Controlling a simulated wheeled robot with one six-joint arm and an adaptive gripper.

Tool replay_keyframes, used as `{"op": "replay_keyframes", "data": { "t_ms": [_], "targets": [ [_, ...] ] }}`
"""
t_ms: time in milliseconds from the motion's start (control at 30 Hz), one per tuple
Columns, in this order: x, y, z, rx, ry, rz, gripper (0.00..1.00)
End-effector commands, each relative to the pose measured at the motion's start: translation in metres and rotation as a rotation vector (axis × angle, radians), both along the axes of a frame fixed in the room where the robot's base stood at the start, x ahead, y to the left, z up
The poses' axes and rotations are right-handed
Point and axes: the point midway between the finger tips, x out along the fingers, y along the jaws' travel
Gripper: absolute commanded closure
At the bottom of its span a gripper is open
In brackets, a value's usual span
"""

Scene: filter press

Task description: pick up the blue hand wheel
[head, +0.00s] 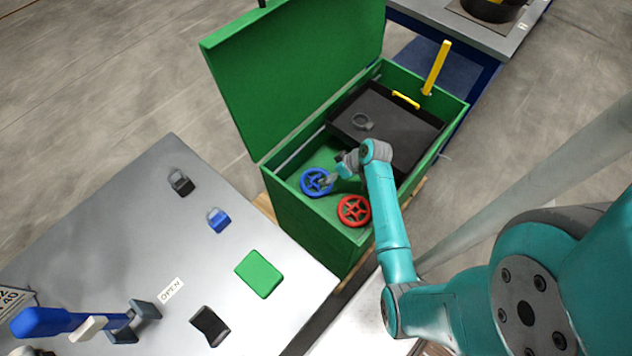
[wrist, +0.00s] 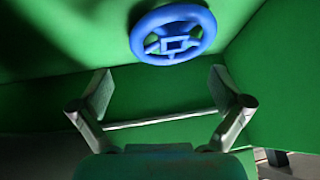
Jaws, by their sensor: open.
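The blue hand wheel (head: 316,182) lies in the open green box, on its floor near the left side. A red hand wheel (head: 354,211) lies to its right and nearer the front. My gripper (head: 332,179) reaches into the box, close to the right edge of the blue wheel. In the wrist view the blue wheel (wrist: 174,34) is at the top, beyond the fingertips. My gripper (wrist: 160,88) has its two fingers spread wide with nothing between them. The gripper hides a little of the blue wheel's right side in the head view.
The green box (head: 305,217) has its lid (head: 300,70) raised. A black tray (head: 405,130) with a yellow handle fills its far part. The box walls stand close around my gripper.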

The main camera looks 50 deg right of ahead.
Motion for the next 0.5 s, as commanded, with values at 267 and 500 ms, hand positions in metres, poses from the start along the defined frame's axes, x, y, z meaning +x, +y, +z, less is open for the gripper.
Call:
{"op": "replay_keyframes", "data": {
  "t_ms": [267,500],
  "targets": [
    [0.010,0.004,-0.017,0.000,0.001,0.000,0.00],
    [0.027,0.011,-0.045,0.000,0.001,0.000,0.00]
  ]
}}
